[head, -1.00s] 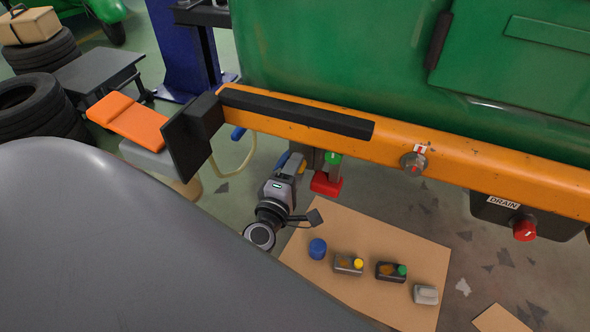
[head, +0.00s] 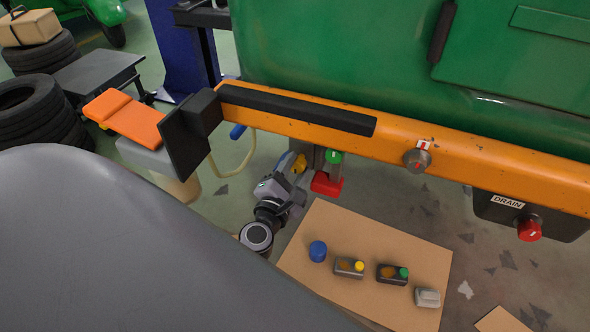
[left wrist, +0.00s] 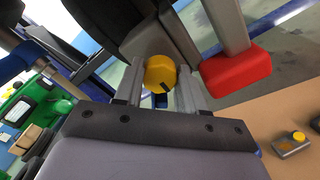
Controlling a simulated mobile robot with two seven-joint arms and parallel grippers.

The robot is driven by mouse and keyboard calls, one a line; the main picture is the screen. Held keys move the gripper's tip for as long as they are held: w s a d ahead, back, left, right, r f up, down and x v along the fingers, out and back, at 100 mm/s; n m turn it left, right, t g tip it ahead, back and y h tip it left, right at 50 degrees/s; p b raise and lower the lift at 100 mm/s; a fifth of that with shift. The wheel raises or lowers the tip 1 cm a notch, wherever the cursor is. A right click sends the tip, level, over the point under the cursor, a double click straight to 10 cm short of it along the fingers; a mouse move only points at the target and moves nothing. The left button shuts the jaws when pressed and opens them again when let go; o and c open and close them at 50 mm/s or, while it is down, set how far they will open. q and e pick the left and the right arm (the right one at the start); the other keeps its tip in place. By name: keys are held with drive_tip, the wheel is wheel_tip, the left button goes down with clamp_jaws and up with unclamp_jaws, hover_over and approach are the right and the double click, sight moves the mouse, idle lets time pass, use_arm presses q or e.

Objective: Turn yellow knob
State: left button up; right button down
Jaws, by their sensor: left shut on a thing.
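The yellow knob (head: 299,164) shows under the orange rail, left of the green knob (head: 333,156) and the red pedal-like block (head: 327,184). In the left wrist view the yellow knob (left wrist: 160,73) sits between the two grey fingers, with a dark mark on its lower face. My left gripper (left wrist: 160,88) is shut on the yellow knob. In the head view my left gripper (head: 294,178) reaches up to the knob from below, and its fingers are partly hidden. The red block (left wrist: 236,72) is right of the fingers. My right gripper is not in view.
The orange rail (head: 480,166) with a black pad runs above my left gripper. A grey dial (head: 416,160) and a red drain knob (head: 529,228) are further right. A cardboard sheet (head: 340,235) with several small containers lies on the floor. Tyres (head: 38,110) stand at left.

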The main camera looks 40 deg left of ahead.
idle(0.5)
use_arm(q)
drive_tip(key=o, duration=1.1)
drive_tip(key=shift+c, duration=0.2)
drive_tip(key=v, duration=0.7)
drive_tip(key=shift+b, duration=0.3)
